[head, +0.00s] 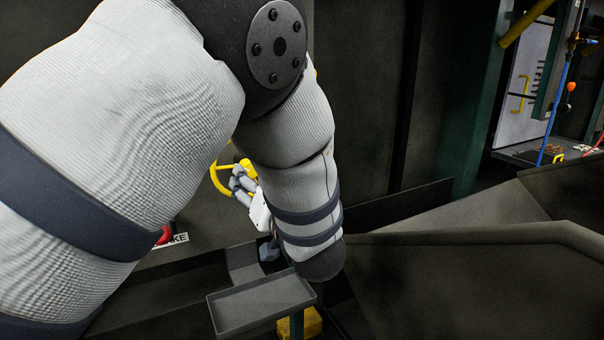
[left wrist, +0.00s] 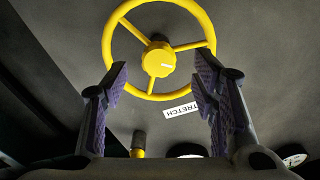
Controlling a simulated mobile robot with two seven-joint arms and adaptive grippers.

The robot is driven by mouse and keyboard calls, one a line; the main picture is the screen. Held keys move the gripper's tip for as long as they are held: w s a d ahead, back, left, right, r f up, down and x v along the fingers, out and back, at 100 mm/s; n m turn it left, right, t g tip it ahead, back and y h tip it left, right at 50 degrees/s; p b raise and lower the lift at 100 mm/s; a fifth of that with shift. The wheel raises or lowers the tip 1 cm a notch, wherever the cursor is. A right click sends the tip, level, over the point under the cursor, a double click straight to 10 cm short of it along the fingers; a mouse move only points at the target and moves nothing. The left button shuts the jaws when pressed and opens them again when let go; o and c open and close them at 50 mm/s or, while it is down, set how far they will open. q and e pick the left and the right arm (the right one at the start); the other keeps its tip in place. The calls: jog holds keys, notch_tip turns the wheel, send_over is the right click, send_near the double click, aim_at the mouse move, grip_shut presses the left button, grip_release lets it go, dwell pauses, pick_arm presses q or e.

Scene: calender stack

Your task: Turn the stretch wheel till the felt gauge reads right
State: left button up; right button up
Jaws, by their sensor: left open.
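The yellow stretch wheel (left wrist: 160,58), with three spokes and a hub, is on a dark panel in the left wrist view, above a white STRETCH label (left wrist: 181,109). In the head view part of its rim (head: 218,182) shows behind my left arm. My left gripper (left wrist: 160,88) is open, its two fingers apart on either side of the wheel's lower part. I cannot tell whether they touch it. In the head view the gripper (head: 241,182) is at the wheel's right side. Two round white dials (left wrist: 186,151) (left wrist: 294,160) show only in part; neither can be read.
A red part (head: 165,234) and a label ending in AKE (head: 180,238) are half hidden by my left arm. A grey tray (head: 262,304) stands below the gripper, with a yellow block (head: 313,323) near it. A dark sloped panel (head: 470,285) fills the lower right.

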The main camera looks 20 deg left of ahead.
aim_at(250, 172)
pick_arm(q)
jog(key=shift+x, duration=2)
jog(key=shift+d, duration=0.1)
